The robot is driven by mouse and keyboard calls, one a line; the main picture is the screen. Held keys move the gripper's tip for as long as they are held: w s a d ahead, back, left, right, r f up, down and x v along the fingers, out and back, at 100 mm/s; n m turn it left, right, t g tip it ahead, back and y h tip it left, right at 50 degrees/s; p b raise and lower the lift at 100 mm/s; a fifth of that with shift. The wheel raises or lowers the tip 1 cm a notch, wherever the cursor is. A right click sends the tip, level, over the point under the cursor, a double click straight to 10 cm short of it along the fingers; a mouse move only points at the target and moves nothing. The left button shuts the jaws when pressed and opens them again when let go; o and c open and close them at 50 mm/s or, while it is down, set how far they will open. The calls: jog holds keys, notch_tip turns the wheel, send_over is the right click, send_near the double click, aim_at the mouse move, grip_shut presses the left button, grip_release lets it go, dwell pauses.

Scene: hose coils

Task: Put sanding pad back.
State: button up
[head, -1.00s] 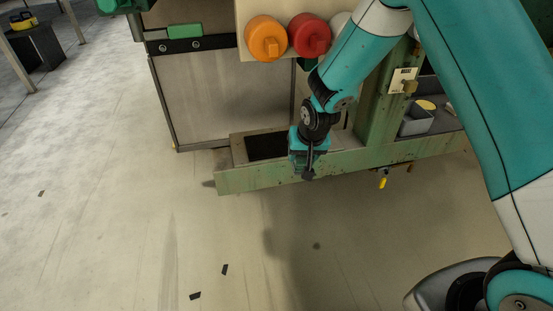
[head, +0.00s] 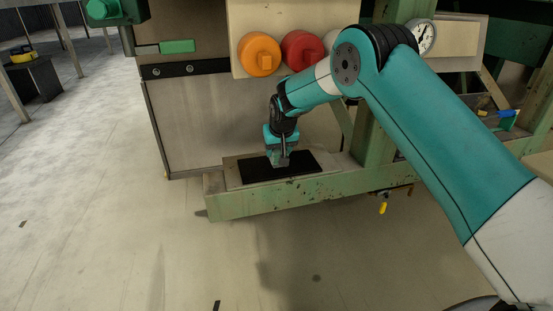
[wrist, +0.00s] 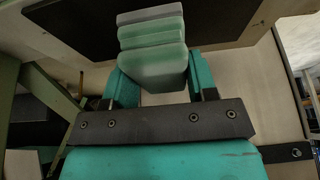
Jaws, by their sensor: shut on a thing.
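The sanding pad (wrist: 152,58), a layered grey-green block, is between the two teal fingers of my gripper (wrist: 160,82) in the wrist view. My gripper is shut on it. In the head view my gripper (head: 280,160) points down over a black mat (head: 305,164) on the low green ledge. The mat also shows as a dark panel (wrist: 225,18) beyond the pad in the wrist view. I cannot tell whether the pad touches the mat. In the head view the pad is too small to make out clearly.
An orange round cap (head: 259,55) and a red one (head: 301,50) hang on a panel above the ledge. A green beam (head: 300,196) forms the ledge's front edge. A green post stands to the right, partly behind my arm. The floor in front is mostly clear.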

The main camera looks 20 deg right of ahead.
jog(key=shift+w, duration=0.8)
jog(key=shift+w+f, duration=0.1)
jog(key=shift+f, duration=0.05)
jog(key=shift+f+b, duration=0.95)
jog(key=shift+f, duration=0.6)
jog(key=shift+f, duration=0.1)
jog(key=o, duration=0.8)
